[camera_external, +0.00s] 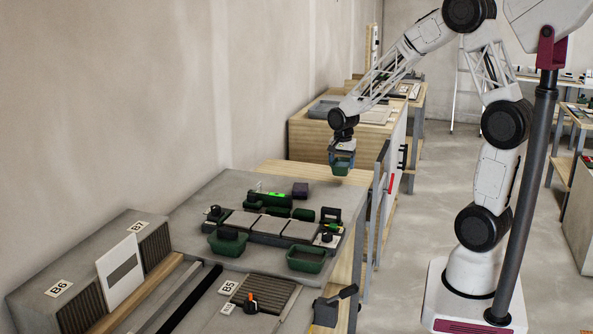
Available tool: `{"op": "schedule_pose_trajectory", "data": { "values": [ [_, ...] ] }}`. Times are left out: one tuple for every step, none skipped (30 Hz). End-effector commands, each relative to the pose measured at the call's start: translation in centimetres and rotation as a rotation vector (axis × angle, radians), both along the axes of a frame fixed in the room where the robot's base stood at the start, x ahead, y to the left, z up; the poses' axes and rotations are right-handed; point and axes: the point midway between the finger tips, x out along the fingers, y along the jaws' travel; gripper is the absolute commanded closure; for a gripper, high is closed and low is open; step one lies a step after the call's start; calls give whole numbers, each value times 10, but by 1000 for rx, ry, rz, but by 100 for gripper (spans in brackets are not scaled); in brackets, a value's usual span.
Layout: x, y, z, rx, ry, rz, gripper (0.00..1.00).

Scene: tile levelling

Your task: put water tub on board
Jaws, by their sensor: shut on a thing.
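My gripper (342,153) is shut on a small green tub (341,168), which I take to be the water tub. It holds the tub upright in the air, near the right end of a light wooden board (292,171) at the far end of the grey worktop. The tub looks raised above the board's level. From this angle I cannot tell whether it is over the board or beyond its edge. Whether there is water inside cannot be seen.
Two more green tubs, one at the left (228,243) and one at the right (307,261), stand on the grey worktop (200,195). Grey tiles (270,226), a green-lit level (268,194) and a dark purple block (300,190) lie between them and the board. Upright rails (377,200) stand at the right edge.

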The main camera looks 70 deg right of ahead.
Motion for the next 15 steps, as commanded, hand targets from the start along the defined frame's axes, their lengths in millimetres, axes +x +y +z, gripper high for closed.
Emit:
{"op": "schedule_pose_trajectory", "data": {
  "values": [
    [6,-3,-1,0,0,0,59],
    [10,-5,-2,1,1,0,59],
    [14,-7,-2,0,1,0,59],
    [17,-8,-2,0,0,0,59],
    [20,-10,-2,0,0,0,59],
    [24,-11,-3,0,1,0,59],
    [26,-12,-3,1,1,0,59],
    [28,-13,-4,1,1,0,59],
    [30,-14,-4,1,1,0,59],
    [31,-15,-4,0,1,0,59],
    [33,-15,-4,0,1,0,59],
    [34,-16,-4,0,0,0,59],
    [34,-16,-4,0,0,0,59],
    [34,-16,-4,0,0,0,59],
    [35,-16,-4,0,0,0,59]
  ]
}}
